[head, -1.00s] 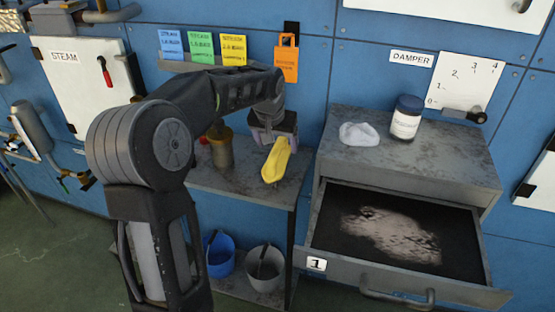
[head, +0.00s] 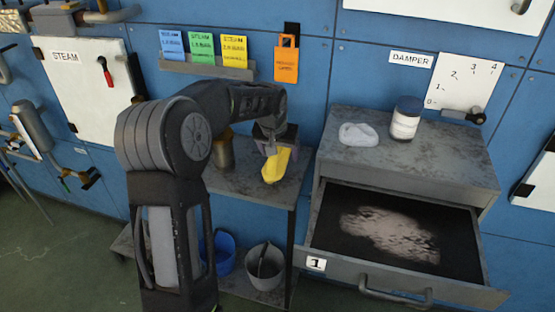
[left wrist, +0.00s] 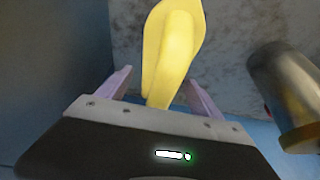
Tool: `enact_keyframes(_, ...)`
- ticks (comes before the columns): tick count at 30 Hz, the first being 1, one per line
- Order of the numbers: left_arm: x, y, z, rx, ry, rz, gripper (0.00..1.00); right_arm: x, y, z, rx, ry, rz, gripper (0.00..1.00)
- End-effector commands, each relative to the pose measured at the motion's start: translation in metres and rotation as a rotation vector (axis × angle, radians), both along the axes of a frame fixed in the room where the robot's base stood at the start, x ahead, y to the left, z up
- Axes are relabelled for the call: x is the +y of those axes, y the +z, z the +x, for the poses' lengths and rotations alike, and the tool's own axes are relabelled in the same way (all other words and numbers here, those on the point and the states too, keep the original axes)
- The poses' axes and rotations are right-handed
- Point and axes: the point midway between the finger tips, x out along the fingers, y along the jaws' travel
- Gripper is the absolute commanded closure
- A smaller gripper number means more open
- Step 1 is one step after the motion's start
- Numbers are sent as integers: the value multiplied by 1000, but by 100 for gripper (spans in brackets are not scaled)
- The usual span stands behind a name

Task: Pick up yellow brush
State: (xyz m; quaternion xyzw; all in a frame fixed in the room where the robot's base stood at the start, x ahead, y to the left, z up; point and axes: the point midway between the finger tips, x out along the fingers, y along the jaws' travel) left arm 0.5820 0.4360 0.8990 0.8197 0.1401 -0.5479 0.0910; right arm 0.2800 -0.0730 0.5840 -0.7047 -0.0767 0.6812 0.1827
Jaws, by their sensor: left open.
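The yellow brush (head: 276,165) is at the right end of the grey shelf, under my left gripper (head: 272,150). In the left wrist view the brush (left wrist: 170,50) runs from the top edge down between the two purple fingers of my left gripper (left wrist: 160,90). The fingers are apart, with a gap visible on each side of the brush. Whether the brush stands upright or leans is hard to tell. My right gripper shows in neither view.
A brass-coloured canister (head: 222,150) stands left of the brush on the shelf (head: 235,185). A blue bucket (head: 218,255) and a grey bucket (head: 264,266) sit below. To the right is an open drawer (head: 345,272) with pale powder, under a cabinet top holding a jar (head: 405,120) and white cloth (head: 358,134).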

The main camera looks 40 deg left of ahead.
Motion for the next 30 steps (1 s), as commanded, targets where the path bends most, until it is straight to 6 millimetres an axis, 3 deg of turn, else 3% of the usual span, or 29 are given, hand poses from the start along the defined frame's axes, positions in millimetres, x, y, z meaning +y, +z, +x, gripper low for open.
enact_keyframes(9,0,0,0,0,0,0,25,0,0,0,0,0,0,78)
enact_keyframes(30,0,0,0,0,0,0,82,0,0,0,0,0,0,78)
